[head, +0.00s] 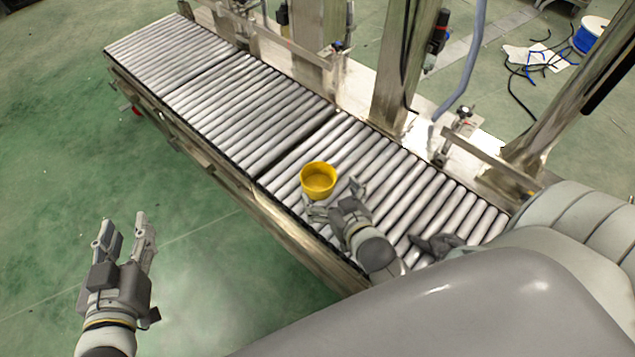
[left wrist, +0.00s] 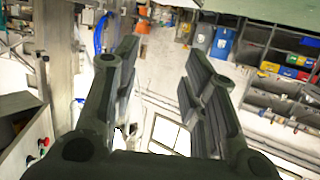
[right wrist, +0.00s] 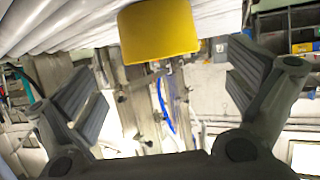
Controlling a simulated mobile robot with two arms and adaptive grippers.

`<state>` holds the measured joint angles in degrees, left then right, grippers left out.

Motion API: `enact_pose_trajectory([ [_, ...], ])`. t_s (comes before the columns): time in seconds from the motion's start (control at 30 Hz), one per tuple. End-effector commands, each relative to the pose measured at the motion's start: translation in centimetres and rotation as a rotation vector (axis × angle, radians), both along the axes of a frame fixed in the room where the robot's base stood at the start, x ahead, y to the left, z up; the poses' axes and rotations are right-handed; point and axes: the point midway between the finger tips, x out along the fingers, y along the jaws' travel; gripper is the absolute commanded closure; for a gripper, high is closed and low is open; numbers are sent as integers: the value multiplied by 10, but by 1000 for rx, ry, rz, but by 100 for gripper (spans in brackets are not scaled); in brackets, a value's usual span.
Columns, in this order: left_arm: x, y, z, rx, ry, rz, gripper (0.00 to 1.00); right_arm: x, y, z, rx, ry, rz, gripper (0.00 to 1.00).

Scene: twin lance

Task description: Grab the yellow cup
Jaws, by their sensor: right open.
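The yellow cup (head: 318,179) stands upright on the roller conveyor (head: 222,97), near its front edge. My right gripper (head: 332,198) is open and empty just to the right of and nearer than the cup, low over the rollers. In the right wrist view the cup (right wrist: 158,32) shows at the top, ahead of the spread fingers (right wrist: 168,92) and not between them. My left gripper (head: 122,228) is open and empty over the green floor, left of the conveyor. Its fingers (left wrist: 157,82) also show apart in the left wrist view.
Metal posts (head: 405,65) and a side rail stand along the conveyor's far side. A dark grey object (head: 436,243) lies on the rollers right of my right gripper. The rollers left of the cup are clear. A blue cable spool (head: 590,36) is on the floor at the back right.

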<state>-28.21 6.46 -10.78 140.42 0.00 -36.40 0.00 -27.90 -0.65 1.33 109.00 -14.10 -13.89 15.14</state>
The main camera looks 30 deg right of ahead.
Motion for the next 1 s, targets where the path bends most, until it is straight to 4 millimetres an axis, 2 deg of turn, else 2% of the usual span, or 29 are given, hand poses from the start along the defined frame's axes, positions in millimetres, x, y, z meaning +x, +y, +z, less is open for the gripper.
enact_pose_trajectory([
  [0.2, 8, -7, 27, -39, -155, -11, 60, 19, -2, -9, -1, 0, 1, 0],
  [0.57, 11, -11, 49, -69, -272, -18, 60, 30, -3, -14, 0, 1, 1, 0],
  [1.0, 0, -17, 115, -165, -631, -39, 60, 58, -6, -27, -1, 2, 0, 0],
])
